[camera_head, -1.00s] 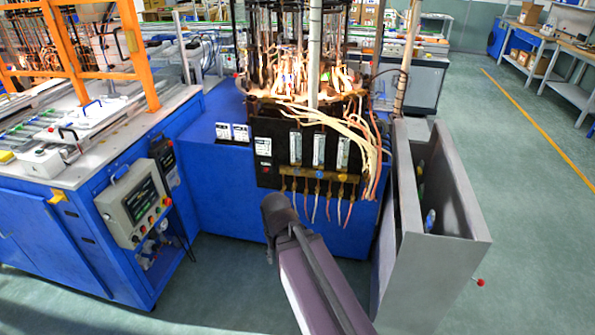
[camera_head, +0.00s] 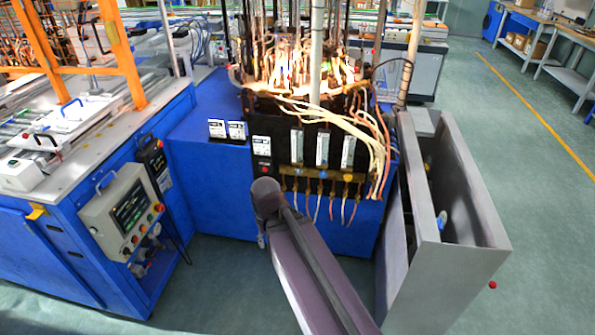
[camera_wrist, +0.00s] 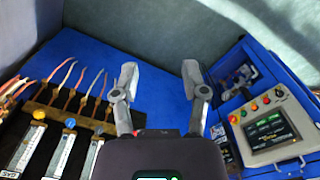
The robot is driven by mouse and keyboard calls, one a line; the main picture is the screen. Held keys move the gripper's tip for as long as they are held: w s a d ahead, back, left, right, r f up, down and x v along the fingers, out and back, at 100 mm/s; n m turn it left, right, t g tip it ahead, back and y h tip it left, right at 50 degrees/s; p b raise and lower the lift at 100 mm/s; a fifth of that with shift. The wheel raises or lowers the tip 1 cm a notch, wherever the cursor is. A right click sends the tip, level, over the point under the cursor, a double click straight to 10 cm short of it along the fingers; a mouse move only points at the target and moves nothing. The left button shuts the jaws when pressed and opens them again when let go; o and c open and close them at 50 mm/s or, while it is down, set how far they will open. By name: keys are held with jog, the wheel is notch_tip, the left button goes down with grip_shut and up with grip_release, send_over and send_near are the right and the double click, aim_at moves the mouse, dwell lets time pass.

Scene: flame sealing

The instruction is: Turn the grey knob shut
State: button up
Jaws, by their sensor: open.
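A small grey knob (camera_wrist: 98,131) shows in the wrist view at the end of the flowmeter nearest my gripper. Its turn position is too small to tell. In the same row are a blue knob (camera_wrist: 70,123) and a yellow knob (camera_wrist: 9,86). In the head view, the blue knob (camera_head: 322,175) and yellow knob (camera_head: 348,177) sit below the flowmeters, on the black panel (camera_head: 272,122). My gripper (camera_wrist: 159,78) is open and empty, with the knobs to its left in the wrist view and apart from it. In the head view my arm hides the fingers.
Loose hoses (camera_head: 352,205) hang below the knobs. A grey metal bin (camera_head: 470,255) stands right of the blue machine (camera_head: 205,165). A control box (camera_head: 125,210) with a screen is on the left. Hot glowing parts are above the panel. Green floor is open at far right.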

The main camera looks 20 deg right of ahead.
jog(key=o, duration=0.4)
jog(key=shift+w+f, duration=0.1)
jog(key=w+d+f+n+t+b, duration=0.1)
jog(key=w+f+t+b, duration=0.35)
jog(key=w+b, duration=0.35)
jog(key=w+d+f+t+y+b, duration=0.1)
jog(key=w+f+t+b, duration=0.35)
jog(key=w+b, duration=0.45)
jog(key=w+d+f+n+t+b, duration=0.1)
jog(key=w+f+t+b, duration=0.35)
jog(key=w+b, duration=0.35)
jog(key=w+d+f+m+t+h+b, duration=0.1)
jog(key=d+f+m+h+b, duration=0.1)
jog(key=d+h+b, duration=0.2)
jog(key=w+d+f+m+t+h+b, duration=0.2)
jog(key=d+f+m+h+b, duration=0.1)
jog(key=d+b, duration=0.4)
jog(key=w+d+f+m+t+h+b, duration=0.2)
jog(key=d+h+b, duration=0.3)
jog(key=b, duration=0.6)
jog(key=shift+w+d+f+m+t+h, duration=0.15)
jog(key=shift+d+h, duration=0.05)
jog(key=shift+d, duration=0.1)
jog(key=shift+w+d+f+m+t+h, duration=0.1)
jog(key=shift+d+m+h, duration=0.1)
jog(key=shift+d, duration=0.1)
